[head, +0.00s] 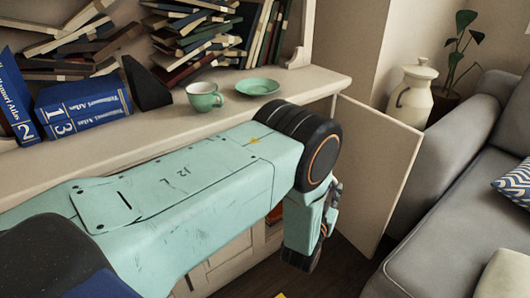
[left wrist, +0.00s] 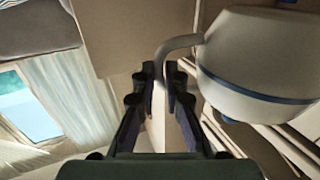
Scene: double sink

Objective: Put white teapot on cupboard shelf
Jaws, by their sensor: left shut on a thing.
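The white teapot (left wrist: 255,65), with a blue band, fills the upper right of the left wrist view and is cut off by the frame edge. Its curved handle (left wrist: 178,43) runs down between the fingers of my left gripper (left wrist: 160,85), which is shut on it. In the head view the left gripper (head: 305,250) hangs at the end of my arm, beside the open cupboard door (head: 375,165). The teapot is hidden there. My arm covers much of the cupboard (head: 238,258) front and its inside. My right gripper is not in view.
On the cupboard top (head: 165,125) stand a green cup (head: 204,97), a green saucer (head: 258,86), and blue books (head: 85,107). More books are piled above. A grey sofa (head: 450,195) and a white lidded jug (head: 411,95) are at the right.

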